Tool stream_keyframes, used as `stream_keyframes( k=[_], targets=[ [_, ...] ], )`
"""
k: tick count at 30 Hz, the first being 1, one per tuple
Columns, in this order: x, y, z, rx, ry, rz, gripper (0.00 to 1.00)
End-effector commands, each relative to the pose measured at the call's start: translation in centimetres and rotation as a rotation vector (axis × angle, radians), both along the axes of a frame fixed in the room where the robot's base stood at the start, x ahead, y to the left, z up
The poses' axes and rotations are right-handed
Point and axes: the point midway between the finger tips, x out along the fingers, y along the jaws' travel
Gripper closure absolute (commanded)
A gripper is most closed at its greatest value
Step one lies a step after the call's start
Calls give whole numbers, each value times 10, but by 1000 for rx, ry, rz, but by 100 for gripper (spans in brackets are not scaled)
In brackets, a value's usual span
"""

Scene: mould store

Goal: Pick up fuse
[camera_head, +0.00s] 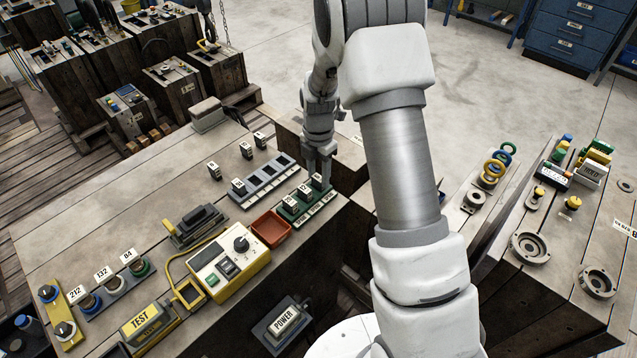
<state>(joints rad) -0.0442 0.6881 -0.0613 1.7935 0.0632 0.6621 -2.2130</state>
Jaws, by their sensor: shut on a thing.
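My gripper (318,171) points down over the right end of a green fuse base (310,207) at the bench's right side. It is shut on a small dark fuse with a pale label (317,181), at or just above the base; I cannot tell whether it is still seated. Two similar fuses stand beside it on the green base, a middle one (303,193) and a left one (289,204). A grey base (265,183) behind holds one fuse (238,186) at its left end. Three more fuses, such as this one (259,140), stand apart behind it.
A red-brown tray (271,228) lies left of the green base. A yellow-framed tester (228,266) with a knob and a black lever switch (196,226) stand further left. A second bench (560,240) with rings and flanges is at the right. My arm hides the middle.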

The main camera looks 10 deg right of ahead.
Motion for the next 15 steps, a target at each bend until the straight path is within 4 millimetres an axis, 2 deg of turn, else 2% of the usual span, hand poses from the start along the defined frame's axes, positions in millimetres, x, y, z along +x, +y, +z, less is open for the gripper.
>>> stream_keyframes(
  k=[2, 11, 15],
  targets=[
    [0, 0, 0, 0, 0, 0, 100],
    [0, 0, 1, 1, -1, 0, 100],
    [1, 0, 9, 0, -2, -1, 100]
  ],
)
